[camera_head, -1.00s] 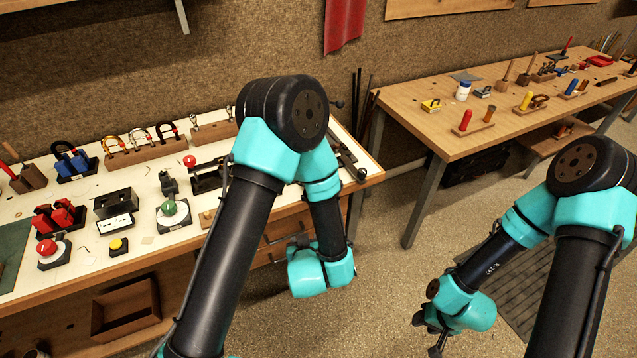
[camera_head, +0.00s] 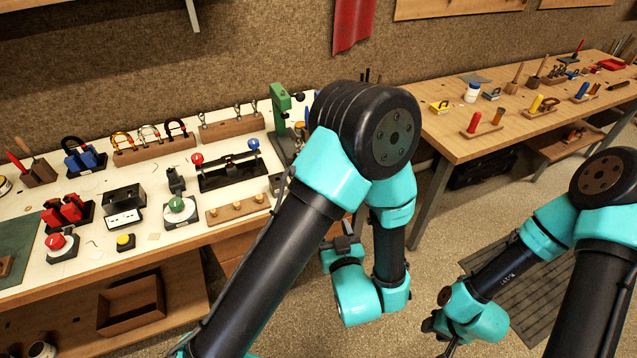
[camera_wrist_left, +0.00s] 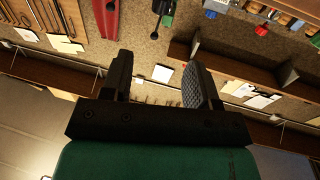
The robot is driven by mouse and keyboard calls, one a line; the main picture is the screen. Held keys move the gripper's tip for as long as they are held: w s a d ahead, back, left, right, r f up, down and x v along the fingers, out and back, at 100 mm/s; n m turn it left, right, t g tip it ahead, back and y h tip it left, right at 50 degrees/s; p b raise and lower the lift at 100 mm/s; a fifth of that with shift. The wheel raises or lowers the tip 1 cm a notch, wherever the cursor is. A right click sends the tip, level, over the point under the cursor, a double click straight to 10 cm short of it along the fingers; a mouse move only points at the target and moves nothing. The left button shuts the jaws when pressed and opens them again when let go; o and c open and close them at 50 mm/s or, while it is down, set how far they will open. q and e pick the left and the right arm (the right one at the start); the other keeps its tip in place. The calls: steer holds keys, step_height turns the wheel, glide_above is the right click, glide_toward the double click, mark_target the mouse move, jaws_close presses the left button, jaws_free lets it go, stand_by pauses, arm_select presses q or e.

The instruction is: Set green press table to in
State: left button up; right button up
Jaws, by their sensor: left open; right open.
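The green press (camera_head: 282,112) stands at the right end of the white-topped bench in the head view. My left arm hides part of it, and I cannot make out how its table is set. My left gripper (camera_head: 345,240) is in front of the bench, apart from the press, and partly visible. In the left wrist view the left gripper (camera_wrist_left: 157,75) is open, with nothing between its jaws. My right gripper (camera_head: 440,325) is low at the right, over the floor, away from both benches, and holds nothing visible.
The white bench (camera_head: 90,187) carries a black fixture with red and blue knobs (camera_head: 230,172), a green knob on a base (camera_head: 176,205), a red button (camera_head: 55,242) and a yellow button (camera_head: 124,241). A wooden bench (camera_head: 440,130) with tools stands at the right. Floor lies between.

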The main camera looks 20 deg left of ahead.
arm_select(q)
steer(key=x, duration=1.6)
steer(key=shift+w+a, duration=0.2)
steer(key=shift+w, duration=0.15)
steer(key=shift+c, duration=0.5)
jaws_close()
